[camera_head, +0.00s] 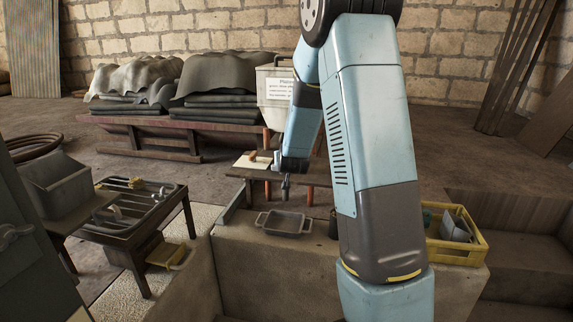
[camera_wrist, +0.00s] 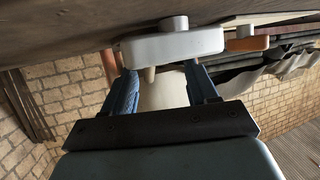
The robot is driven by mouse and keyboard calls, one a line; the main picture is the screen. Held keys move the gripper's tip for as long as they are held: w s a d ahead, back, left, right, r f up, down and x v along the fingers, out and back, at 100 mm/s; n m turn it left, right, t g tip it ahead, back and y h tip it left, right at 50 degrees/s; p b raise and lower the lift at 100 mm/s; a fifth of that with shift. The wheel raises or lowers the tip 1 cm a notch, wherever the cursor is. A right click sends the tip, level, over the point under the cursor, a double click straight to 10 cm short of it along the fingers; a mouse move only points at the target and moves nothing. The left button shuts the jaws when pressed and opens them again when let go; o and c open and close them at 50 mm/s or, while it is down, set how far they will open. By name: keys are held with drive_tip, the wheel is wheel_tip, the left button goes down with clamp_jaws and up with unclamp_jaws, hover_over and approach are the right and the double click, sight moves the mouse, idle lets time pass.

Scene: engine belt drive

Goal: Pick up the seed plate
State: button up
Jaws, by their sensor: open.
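A low bench (camera_head: 312,176) behind the gripper holds a pale board with a small orange-brown piece (camera_head: 252,156), also in the wrist view (camera_wrist: 247,43). A yellow crate (camera_head: 455,252) stands at right. A dark metal-topped table (camera_head: 130,212) stands at left.

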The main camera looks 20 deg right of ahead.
drive_tip(key=shift+x, duration=1.65)
drive_tip(key=shift+c, duration=0.2)
clamp_jaws()
